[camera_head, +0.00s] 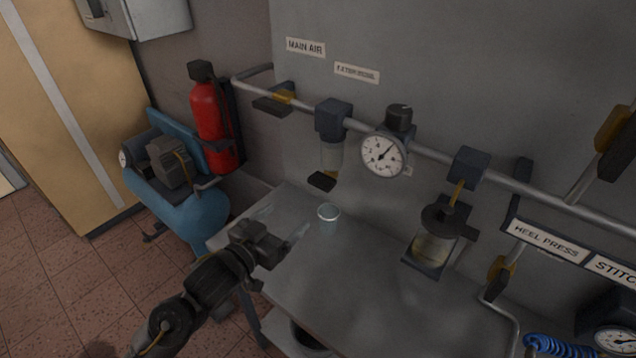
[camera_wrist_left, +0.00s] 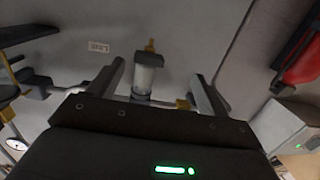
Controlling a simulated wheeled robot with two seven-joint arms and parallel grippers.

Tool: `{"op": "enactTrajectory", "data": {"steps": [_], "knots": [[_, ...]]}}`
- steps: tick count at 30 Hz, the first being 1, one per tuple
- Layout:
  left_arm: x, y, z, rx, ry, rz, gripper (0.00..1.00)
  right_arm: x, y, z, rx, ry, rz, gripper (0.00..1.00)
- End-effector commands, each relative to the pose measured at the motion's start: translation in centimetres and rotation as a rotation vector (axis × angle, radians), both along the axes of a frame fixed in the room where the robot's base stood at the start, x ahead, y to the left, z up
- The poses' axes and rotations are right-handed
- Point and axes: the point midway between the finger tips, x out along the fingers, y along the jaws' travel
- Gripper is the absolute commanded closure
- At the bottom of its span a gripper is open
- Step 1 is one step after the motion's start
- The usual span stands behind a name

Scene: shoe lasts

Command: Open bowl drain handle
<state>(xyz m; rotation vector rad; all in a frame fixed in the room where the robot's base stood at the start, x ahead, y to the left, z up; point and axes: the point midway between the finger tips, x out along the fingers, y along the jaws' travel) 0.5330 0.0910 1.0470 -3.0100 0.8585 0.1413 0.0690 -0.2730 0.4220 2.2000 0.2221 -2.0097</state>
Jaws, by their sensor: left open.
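The filter bowl (camera_head: 332,155) is a clear cup under a dark block on the grey air pipe. A black drain handle (camera_head: 321,181) sits at its lower end. My left gripper (camera_head: 281,223) is open and empty, to the left of and below the handle in the head view, apart from it. The left wrist view looks upside down. I cannot make out the handle clearly there. My right gripper is out of view.
A small clear cup (camera_head: 328,214) stands on the grey metal table (camera_head: 330,285) below the bowl. A gauge (camera_head: 383,155) and a second bowl unit (camera_head: 434,240) are to the right. A red extinguisher (camera_head: 211,120) and blue compressor (camera_head: 190,205) are at left.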

Motion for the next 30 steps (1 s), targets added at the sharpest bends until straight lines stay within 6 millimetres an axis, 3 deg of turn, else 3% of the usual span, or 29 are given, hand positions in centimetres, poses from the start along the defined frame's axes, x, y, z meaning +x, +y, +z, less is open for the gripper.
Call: {"op": "enactTrajectory", "data": {"steps": [4,13,30], "knots": [[0.9,-1.2,2.1,-0.029,-0.073,-0.062,0.22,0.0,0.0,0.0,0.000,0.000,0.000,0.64],[1.8,-2.0,2.6,-0.037,-0.083,-0.074,0.22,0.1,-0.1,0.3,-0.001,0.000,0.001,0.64],[9.1,-7.3,2.6,-0.036,-0.082,-0.072,0.22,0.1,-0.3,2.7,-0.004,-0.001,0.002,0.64]]}}
